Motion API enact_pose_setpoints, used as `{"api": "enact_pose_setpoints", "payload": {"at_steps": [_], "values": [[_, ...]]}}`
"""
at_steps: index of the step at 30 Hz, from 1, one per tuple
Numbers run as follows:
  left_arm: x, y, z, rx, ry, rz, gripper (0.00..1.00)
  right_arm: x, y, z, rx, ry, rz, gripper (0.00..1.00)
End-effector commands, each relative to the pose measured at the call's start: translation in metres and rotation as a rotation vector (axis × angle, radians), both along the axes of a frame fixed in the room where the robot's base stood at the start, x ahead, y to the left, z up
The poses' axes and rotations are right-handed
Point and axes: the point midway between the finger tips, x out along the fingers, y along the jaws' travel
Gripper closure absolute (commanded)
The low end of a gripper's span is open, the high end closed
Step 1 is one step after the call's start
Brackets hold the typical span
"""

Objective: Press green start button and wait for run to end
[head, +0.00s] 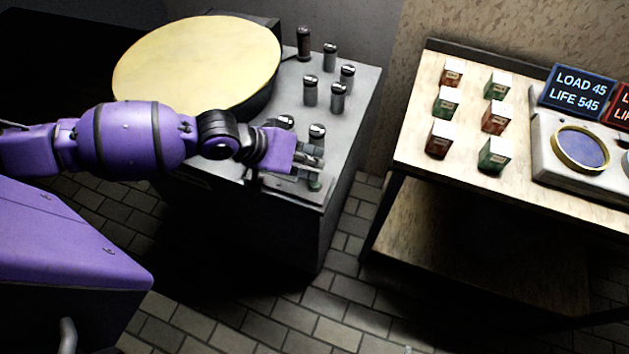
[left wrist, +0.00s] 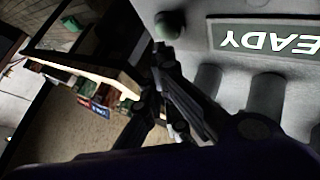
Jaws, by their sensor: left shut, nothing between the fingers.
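The green start button (head: 314,183) sits at the front right corner of the grey machine (head: 350,110). My left gripper (head: 318,160) is shut and empty, just above the button in the head view. In the left wrist view the round green button (left wrist: 168,25) stands beside a dark display (left wrist: 262,36), whose visible letters read "EADY", turned upside down. The closed dark fingers (left wrist: 163,62) lie close below the button in that picture. I cannot tell whether the fingertips touch it. My right gripper is in neither view.
A large round yellow-topped drum (head: 200,65) and several metal cylinders (head: 310,90) stand on the machine. To the right, a wooden table (head: 420,155) holds several small boxes (head: 490,155), a gauge device (head: 580,147) and a blue "LOAD 45 LIFE 545" sign (head: 577,91). Tiled floor lies between.

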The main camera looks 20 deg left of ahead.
Motion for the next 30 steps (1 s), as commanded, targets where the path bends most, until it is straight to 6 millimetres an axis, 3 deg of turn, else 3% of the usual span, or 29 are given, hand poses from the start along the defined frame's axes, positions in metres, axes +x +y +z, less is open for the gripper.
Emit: {"api": "enact_pose_setpoints", "payload": {"at_steps": [30], "values": [[0.0, 0.0001, -0.0091, 0.0, 0.0, 0.0, 1.0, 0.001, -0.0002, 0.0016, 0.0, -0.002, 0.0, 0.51]]}}
